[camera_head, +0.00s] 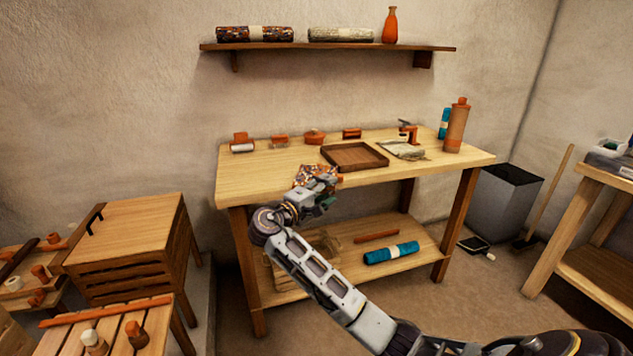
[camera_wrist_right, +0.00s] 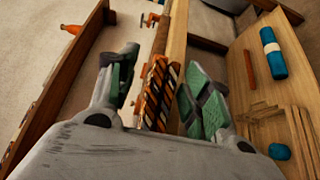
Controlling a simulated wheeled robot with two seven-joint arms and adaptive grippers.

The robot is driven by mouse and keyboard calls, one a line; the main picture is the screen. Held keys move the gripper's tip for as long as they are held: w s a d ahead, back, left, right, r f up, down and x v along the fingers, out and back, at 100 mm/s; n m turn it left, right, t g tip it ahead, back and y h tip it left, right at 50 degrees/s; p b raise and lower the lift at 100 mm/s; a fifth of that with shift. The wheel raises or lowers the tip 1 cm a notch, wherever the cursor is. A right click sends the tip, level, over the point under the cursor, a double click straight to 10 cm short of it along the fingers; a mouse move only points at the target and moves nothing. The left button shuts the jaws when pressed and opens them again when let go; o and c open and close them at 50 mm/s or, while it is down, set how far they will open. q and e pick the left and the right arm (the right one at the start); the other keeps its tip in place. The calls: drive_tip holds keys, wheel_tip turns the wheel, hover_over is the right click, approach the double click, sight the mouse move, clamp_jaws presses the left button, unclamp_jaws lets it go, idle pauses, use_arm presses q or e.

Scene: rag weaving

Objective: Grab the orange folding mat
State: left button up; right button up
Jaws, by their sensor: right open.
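The orange folding mat (camera_head: 312,174), with a dark and pale pattern, lies at the front edge of the wooden worktable (camera_head: 265,170). My right gripper (camera_head: 328,187) is at that edge, close in front of the mat and partly covering it. In the right wrist view the mat (camera_wrist_right: 154,92) shows between the two green-padded fingers, which stand apart on either side of it. The right gripper is open; I cannot tell whether a finger touches the mat. My left gripper is not in view.
The lower shelf holds a blue roll (camera_head: 391,253). A slatted crate (camera_head: 128,245) stands left.

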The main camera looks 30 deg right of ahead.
drive_tip(key=shift+w+d+f+b, duration=0.2)
drive_tip(key=shift+d+b, duration=0.35)
drive_tip(key=shift+d, duration=0.15)
drive_tip(key=shift+b+x, duration=0.6)
drive_tip(key=shift+x, duration=0.35)
drive_tip(key=shift+w+d+f, duration=0.15)
drive_tip(key=shift+w+d, duration=0.1)
drive_tip(key=shift+d, duration=0.4)
drive_tip(key=shift+d+b, duration=0.2)
drive_tip(key=shift+b, duration=0.1)
clamp_jaws()
